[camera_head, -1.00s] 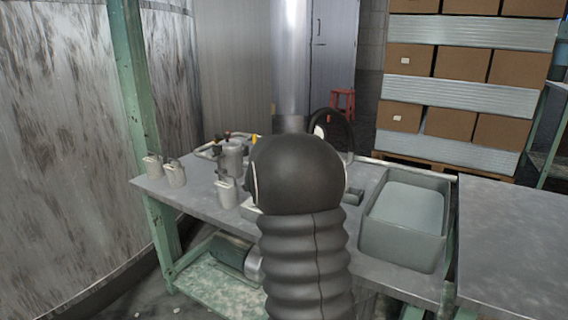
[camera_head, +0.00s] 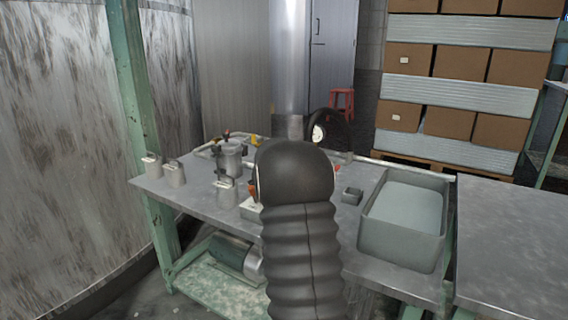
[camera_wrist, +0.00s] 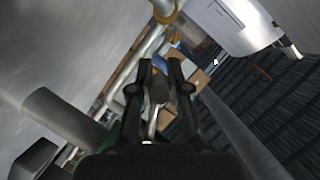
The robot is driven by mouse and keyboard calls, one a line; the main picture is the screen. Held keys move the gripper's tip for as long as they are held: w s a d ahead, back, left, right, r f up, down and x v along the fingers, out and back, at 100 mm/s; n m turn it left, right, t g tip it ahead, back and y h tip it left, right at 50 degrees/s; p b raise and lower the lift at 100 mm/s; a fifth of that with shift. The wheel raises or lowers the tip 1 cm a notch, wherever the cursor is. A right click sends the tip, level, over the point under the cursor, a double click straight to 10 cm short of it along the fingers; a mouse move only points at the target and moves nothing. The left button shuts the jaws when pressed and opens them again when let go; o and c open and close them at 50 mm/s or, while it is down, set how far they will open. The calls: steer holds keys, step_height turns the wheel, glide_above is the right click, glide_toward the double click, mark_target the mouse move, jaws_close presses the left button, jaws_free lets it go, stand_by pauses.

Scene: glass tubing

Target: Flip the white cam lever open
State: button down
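I cannot make out a white cam lever for certain in either view. In the head view my own dark arm covers the middle of the workbench (camera_head: 205,192) and hides what lies behind it. A small white block (camera_head: 250,209) with an orange-red part above it shows partly at the arm's left edge; I cannot tell whether it belongs to the lever. In the wrist view my gripper (camera_wrist: 160,62) has its two black fingers apart, with no object clearly held between them. The gripper's fingers are hidden in the head view.
Several grey metal jugs (camera_head: 175,173) stand on the bench's left part. A green post (camera_head: 139,100) rises at the left. A second table (camera_head: 515,235) adjoins at the right.

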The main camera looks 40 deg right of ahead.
steer(key=shift+b, duration=0.5)
steer(key=shift+w+f+b, duration=0.1)
steer(key=shift+b, duration=0.5)
steer(key=m+b, duration=0.1)
steer(key=b, duration=0.1)
steer(key=t+b, duration=0.1)
steer(key=b, duration=0.1)
steer(key=shift+w+a+r+m, duration=0.1)
steer(key=shift+r+m, duration=0.3)
steer(key=r+m+b, duration=0.1)
steer(key=b, duration=0.2)
steer(key=shift+w+t, duration=0.1)
steer(key=shift+t, duration=0.3)
steer(key=shift+r+m+b, duration=0.5)
steer(key=shift+r+b, duration=0.05)
steer(key=shift+b, duration=0.1)
steer(key=c, duration=1.1)
jaws_free()
steer(key=shift+c, duration=0.2)
steer(key=shift+a, duration=0.1)
